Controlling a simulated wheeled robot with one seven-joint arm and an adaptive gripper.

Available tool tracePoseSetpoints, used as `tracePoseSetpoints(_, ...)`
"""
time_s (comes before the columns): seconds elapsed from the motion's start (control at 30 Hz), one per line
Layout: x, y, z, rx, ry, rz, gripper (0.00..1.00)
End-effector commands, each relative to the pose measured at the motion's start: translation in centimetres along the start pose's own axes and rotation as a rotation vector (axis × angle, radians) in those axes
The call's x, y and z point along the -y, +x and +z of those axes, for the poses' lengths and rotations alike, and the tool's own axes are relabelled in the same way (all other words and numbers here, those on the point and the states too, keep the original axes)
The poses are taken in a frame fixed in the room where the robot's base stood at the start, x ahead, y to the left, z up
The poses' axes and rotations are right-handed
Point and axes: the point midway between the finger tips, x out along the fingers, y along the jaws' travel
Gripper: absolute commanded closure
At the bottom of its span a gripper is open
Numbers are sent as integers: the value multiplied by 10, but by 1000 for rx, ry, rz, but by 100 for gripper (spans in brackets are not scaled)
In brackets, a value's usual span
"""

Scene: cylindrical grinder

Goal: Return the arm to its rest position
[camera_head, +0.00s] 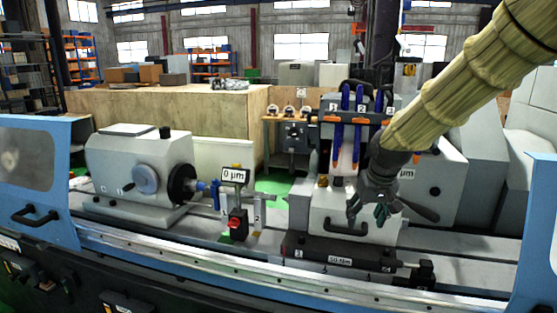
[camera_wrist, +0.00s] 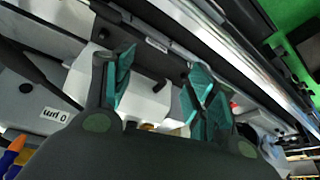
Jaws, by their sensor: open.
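My arm, in a tan ribbed cover, reaches in from the upper right in the head view. My gripper (camera_head: 368,212) hangs in front of the right-hand grey housing of the grinder (camera_head: 322,210). Its teal fingers are spread apart and nothing is between them. In the wrist view my gripper (camera_wrist: 160,90) also shows open and empty, with the machine's white housing and rail beyond the fingertips. In the head view the fingertips overlap the housing near its dark handle (camera_head: 346,229); I cannot tell whether they touch it.
Blue and orange tools (camera_head: 345,115) hang on a rack just left of my arm. The grey workhead (camera_head: 140,165) stands at left, with a "0 µm" display (camera_head: 234,175) beside it. Blue door panels (camera_head: 540,235) flank the machine. A long bright rail (camera_head: 250,272) runs along the front.

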Motion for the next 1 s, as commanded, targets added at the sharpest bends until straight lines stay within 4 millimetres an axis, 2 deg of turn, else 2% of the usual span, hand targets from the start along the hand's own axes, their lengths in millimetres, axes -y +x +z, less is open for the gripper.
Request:
tracePoseSetpoints(0.17, 3, 46, 23, 27, 0, -15, 43)
tracePoseSetpoints(0.27, 6, 80, 43, 47, 2, -26, 43)
tracePoseSetpoints(0.37, 8, 122, 72, 72, 7, -39, 43)
tracePoseSetpoints(0.5, 11, 176, 115, 103, 14, -54, 43)
tracePoseSetpoints(0.7, 14, 244, 186, 147, 27, -67, 43)
tracePoseSetpoints(1.0, 14, 320, 303, 211, 51, -66, 43)
